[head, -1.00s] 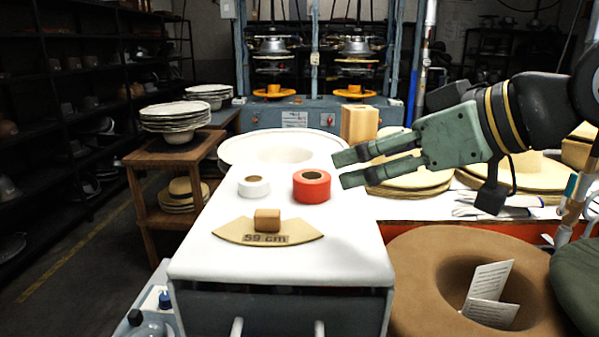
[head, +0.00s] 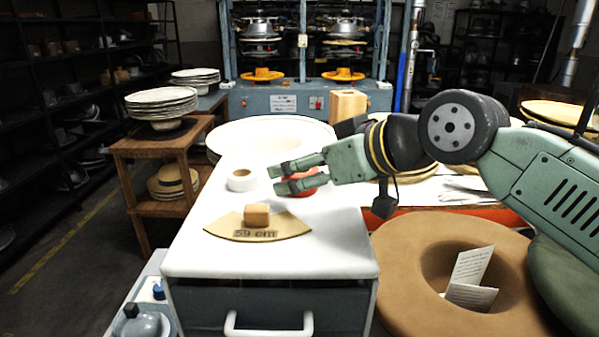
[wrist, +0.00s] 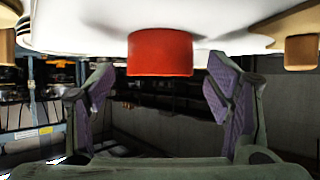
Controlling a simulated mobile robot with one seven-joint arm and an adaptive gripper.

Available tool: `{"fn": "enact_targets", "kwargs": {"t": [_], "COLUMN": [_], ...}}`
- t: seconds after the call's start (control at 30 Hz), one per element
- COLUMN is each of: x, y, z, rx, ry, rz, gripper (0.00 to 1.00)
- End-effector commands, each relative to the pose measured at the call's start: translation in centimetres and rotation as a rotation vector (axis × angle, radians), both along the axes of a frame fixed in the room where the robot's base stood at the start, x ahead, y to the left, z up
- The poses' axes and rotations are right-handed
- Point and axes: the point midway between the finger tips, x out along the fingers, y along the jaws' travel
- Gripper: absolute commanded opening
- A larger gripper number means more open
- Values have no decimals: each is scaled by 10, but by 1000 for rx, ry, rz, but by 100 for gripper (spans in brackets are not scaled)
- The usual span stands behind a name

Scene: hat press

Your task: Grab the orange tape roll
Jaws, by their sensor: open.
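The orange-red tape roll (head: 303,193) lies flat on the white table (head: 215,240); my fingers hide most of it in the head view. In the wrist view, which is upside down, the roll (wrist: 160,52) shows centred ahead, between the lines of my two fingers. My gripper (head: 274,180) is open, its fingers pointing left across the roll in the head view. The wrist view also shows my gripper (wrist: 152,85) with a wide empty gap. I cannot tell whether a finger touches the roll.
A white tape roll (head: 242,180) lies just left of my fingertips. A wooden block (head: 256,215) sits on a tan curved card marked 59 cm (head: 225,228) in front. A large white hat form (head: 235,135) stands behind. A big brown hat form (head: 400,260) is at the right.

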Motion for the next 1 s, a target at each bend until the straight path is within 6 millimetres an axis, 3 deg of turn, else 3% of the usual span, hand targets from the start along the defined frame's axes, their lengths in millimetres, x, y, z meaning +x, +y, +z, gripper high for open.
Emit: {"fn": "enact_targets", "kwargs": {"t": [0.27, 1.0], "x": [1, 1], "y": [1, 1], "z": [-1, -1], "rx": [2, 1], "ry": [-1, 0], "rz": [0, 0], "gripper": [71, 22]}}
